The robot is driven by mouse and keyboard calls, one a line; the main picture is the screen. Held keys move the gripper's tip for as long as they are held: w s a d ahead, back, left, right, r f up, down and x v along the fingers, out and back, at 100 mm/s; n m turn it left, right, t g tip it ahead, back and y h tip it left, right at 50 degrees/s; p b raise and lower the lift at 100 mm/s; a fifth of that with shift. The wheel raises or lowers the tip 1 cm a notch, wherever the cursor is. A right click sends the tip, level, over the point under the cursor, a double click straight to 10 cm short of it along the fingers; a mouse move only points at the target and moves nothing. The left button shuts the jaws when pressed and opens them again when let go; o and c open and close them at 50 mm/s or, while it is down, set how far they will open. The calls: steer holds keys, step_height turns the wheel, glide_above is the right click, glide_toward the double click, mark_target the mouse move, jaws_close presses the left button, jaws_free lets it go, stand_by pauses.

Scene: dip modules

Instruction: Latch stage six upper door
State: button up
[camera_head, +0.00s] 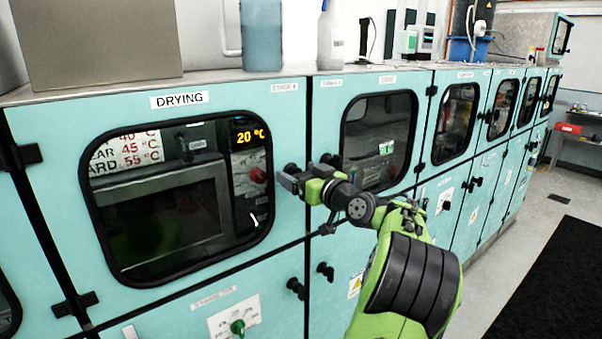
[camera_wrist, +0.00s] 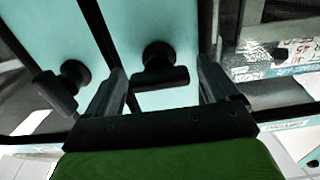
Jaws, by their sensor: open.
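The teal upper door (camera_head: 284,120) labelled DRYING has a large black-framed window and looks shut. A small label at its top right is too small to read surely. Its black knob handle (camera_wrist: 162,68) is at its right edge in the head view, partly hidden behind my gripper (camera_head: 290,181). In the wrist view my gripper (camera_wrist: 163,78) is open, with one finger on each side of this handle; contact cannot be told. The handle's bar lies roughly across the gap between the fingers.
The neighbouring upper door (camera_head: 326,125) has its own black handle, which shows at left in the wrist view (camera_wrist: 62,86), close beside a finger. Lower doors carry black handles (camera_head: 296,288). Bottles (camera_head: 262,35) stand on the top. Open floor (camera_head: 545,205) lies at right.

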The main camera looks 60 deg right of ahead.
steer(key=c, duration=1)
steer(key=shift+o, duration=0.2)
steer(key=shift+m, duration=0.3)
steer(key=m+p, duration=0.2)
steer(key=m, duration=0.1)
steer(key=shift+r, duration=0.1)
steer(key=m+p, duration=0.2)
steer(key=m, duration=0.3)
steer(key=shift+s+d+p, duration=0.1)
steer(key=shift+d+p, duration=0.05)
steer(key=shift+p, duration=0.15)
steer(key=m+p, duration=0.4)
steer(key=m, duration=0.1)
steer(key=shift+f+m+p, duration=0.15)
steer(key=shift+m+p, duration=0.6)
steer(key=shift+m, duration=0.3)
steer(key=shift+f+m+p, duration=0.15)
steer(key=shift+m+p, duration=0.6)
steer(key=shift+m, duration=0.3)
